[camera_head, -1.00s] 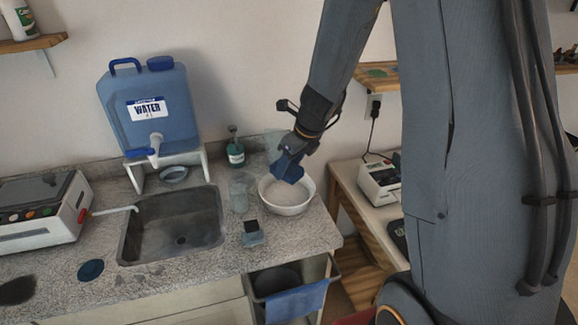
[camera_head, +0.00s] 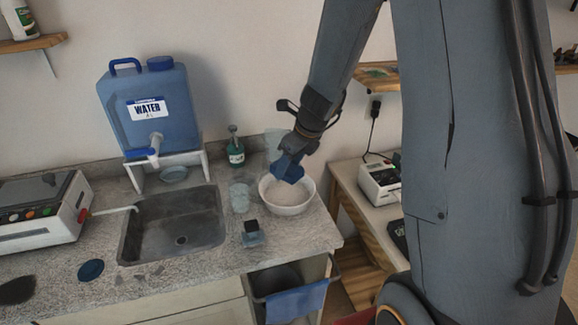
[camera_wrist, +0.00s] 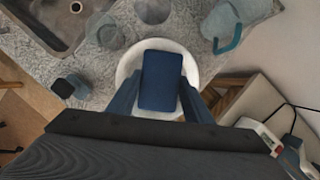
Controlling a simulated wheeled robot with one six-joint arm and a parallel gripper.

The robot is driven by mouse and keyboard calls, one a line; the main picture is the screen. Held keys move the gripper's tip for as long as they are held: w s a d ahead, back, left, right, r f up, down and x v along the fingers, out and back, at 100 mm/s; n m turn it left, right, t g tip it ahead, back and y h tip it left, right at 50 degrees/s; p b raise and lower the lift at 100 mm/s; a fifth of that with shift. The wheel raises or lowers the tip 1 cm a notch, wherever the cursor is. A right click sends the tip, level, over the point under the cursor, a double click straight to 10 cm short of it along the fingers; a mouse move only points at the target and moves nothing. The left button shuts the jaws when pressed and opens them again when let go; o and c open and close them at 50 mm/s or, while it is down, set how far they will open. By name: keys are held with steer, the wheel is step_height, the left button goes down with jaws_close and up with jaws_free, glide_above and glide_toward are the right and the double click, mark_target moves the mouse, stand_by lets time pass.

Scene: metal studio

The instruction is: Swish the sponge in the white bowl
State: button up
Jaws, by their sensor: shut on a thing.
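The white bowl (camera_head: 287,204) stands on the speckled counter to the right of the sink, with pale contents inside. My gripper (camera_head: 288,168) is over the bowl, shut on a dark blue sponge (camera_head: 285,172). In the wrist view the sponge (camera_wrist: 161,80) lies between the two fingers and covers the middle of the bowl (camera_wrist: 124,68). The sponge's lower edge is at or just above the bowl's opening; I cannot tell whether it touches the contents.
A clear glass (camera_head: 240,195) stands left of the bowl, and a small dark-topped block (camera_head: 252,233) in front of it. A green bottle (camera_head: 235,152) stands behind. The sink (camera_head: 172,225) and blue water jug (camera_head: 150,108) are further left. The counter's edge is close on the right.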

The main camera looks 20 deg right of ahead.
stand_by(0.4)
steer(key=shift+r+p, duration=0.65)
steer(key=shift+p, duration=0.1)
steer(key=shift+f+b, duration=0.55)
steer(key=shift+f, duration=0.15)
steer(key=shift+r, duration=0.1)
stand_by(0.4)
steer(key=shift+r+p, duration=0.55)
steer(key=shift+r, duration=1.45)
